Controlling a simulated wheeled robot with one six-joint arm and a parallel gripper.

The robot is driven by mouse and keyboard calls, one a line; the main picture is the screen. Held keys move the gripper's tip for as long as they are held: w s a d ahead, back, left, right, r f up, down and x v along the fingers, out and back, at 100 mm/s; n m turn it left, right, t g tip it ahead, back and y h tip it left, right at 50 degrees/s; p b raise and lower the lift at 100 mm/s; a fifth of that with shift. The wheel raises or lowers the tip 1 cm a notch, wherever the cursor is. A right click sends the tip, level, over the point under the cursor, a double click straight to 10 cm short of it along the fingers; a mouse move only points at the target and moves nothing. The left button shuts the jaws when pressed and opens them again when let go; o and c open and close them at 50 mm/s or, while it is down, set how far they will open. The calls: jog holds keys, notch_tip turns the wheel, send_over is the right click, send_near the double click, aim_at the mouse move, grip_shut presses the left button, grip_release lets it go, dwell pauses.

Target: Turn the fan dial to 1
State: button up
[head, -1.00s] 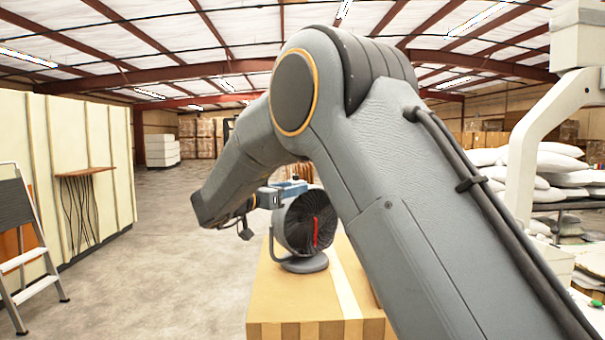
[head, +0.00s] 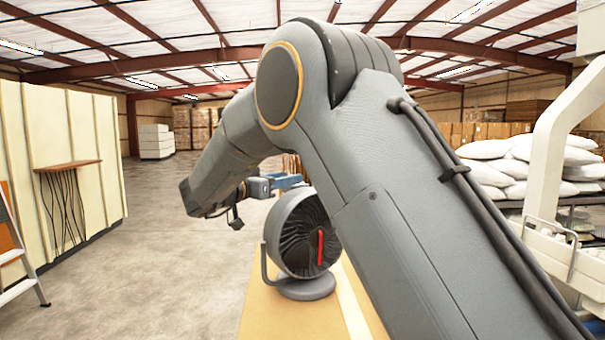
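A grey round fan (head: 296,232) stands on a cardboard box (head: 262,318) in the middle of the head view. Its dark grille faces right and toward me, with a red strip (head: 320,247) on it. I cannot make out a dial; the fan's back is turned away from this view. My gripper (head: 287,181) shows in part behind the top of the fan, with blue parts near its end. Its fingertips are too hidden and small to tell whether they are open or shut. I cannot tell whether it touches the fan.
A stepladder (head: 22,257) and a cream wall panel with a small wooden shelf (head: 68,166) are at the left. White sacks (head: 500,171) lie piled at the right, behind a white frame (head: 548,130). The concrete floor left of the box is clear.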

jog(key=shift+w+d, duration=0.15)
jog(key=shift+w, duration=0.35)
jog(key=p+x, duration=0.3)
jog(key=x, duration=0.4)
jog(key=shift+w+d, duration=0.2)
grip_shut()
